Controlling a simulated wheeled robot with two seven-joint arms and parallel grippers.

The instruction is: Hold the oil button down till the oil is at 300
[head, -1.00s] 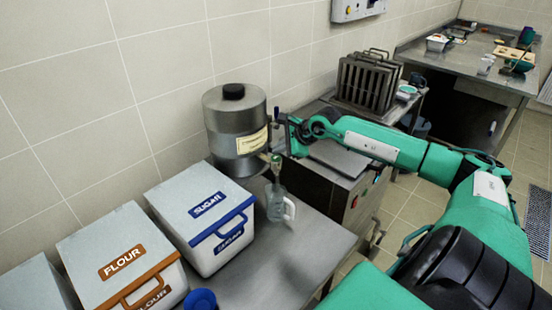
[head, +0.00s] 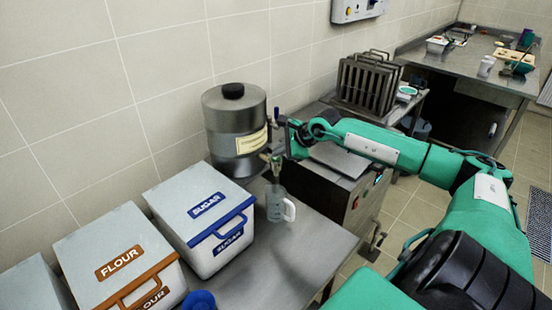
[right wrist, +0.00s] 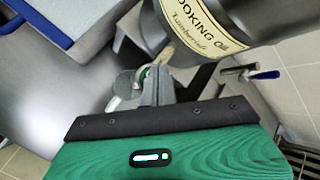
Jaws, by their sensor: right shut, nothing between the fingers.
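The oil dispenser (head: 233,110) is a steel drum with a black cap and a cream label. In the right wrist view its label (right wrist: 205,28) reads cooking oil. A small green button (head: 276,160) shows at its tap, low on the front; it is also in the right wrist view (right wrist: 146,73). A clear measuring jug (head: 275,207) with a white handle stands upright below the tap. My right gripper (right wrist: 150,85) is shut and empty, its tips at the green button; contact cannot be told. The oil level is too small to read. My left gripper is out of view.
White sugar (head: 205,225) and flour (head: 125,265) bins stand left of the jug. A blue-tipped lever (right wrist: 265,75) sticks out beside the dispenser. A steel unit (head: 345,190) stands right, with a rack (head: 370,85) behind. Bare counter (head: 300,250) lies in front of the jug.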

